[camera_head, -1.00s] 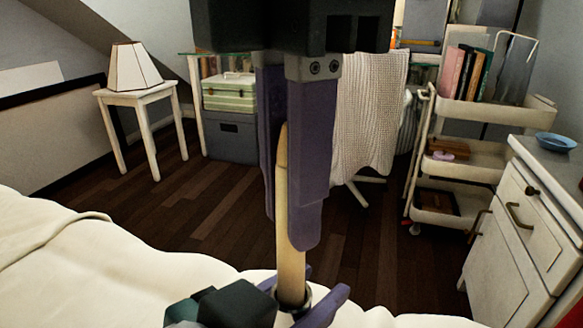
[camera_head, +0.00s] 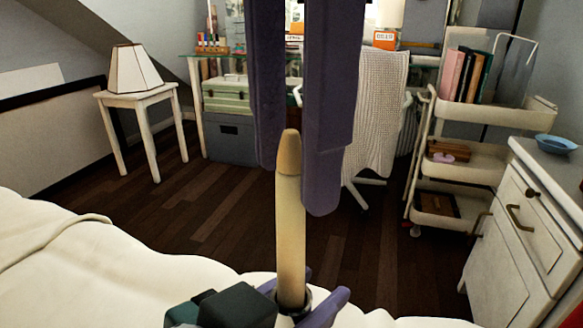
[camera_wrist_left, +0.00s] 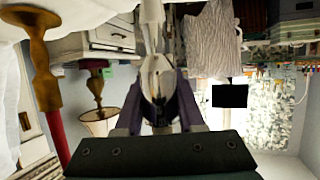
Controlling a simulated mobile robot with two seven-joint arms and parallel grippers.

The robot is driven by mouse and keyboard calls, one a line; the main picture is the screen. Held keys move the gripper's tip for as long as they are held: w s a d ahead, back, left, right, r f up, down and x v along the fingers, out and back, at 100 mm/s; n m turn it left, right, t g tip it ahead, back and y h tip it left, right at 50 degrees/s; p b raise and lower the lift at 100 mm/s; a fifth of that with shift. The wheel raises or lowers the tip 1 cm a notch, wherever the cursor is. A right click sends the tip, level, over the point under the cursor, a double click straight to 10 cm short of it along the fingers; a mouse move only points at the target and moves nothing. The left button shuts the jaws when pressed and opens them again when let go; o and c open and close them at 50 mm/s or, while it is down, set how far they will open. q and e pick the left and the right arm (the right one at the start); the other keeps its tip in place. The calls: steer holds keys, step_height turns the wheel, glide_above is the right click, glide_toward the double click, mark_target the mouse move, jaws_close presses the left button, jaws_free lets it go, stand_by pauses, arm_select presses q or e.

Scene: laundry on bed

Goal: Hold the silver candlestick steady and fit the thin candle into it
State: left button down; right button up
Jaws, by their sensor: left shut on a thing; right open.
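The thin cream candle (camera_head: 290,225) stands upright in the head view, its tapered tip up. Its lower end is at the socket of the silver candlestick (camera_head: 289,313); how deep it sits cannot be told. My left gripper (camera_head: 322,283) is shut around the candlestick at the bottom of the head view. In the left wrist view, the shiny candlestick (camera_wrist_left: 158,80) is between the fingers of my left gripper (camera_wrist_left: 160,100). My right gripper (camera_head: 293,185) is open, pointing down, with its fingertips on either side of the candle's upper part.
The white bed (camera_head: 90,265) fills the lower left. A white cabinet (camera_head: 525,235) and a trolley (camera_head: 480,110) stand at the right. A lamp (camera_head: 133,70) is at the back left. The left wrist view shows a wooden candlestick with a red candle (camera_wrist_left: 57,138).

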steer(key=shift+r, duration=2)
arm_select(q)
steer(key=shift+c, duration=2.2)
jaws_free()
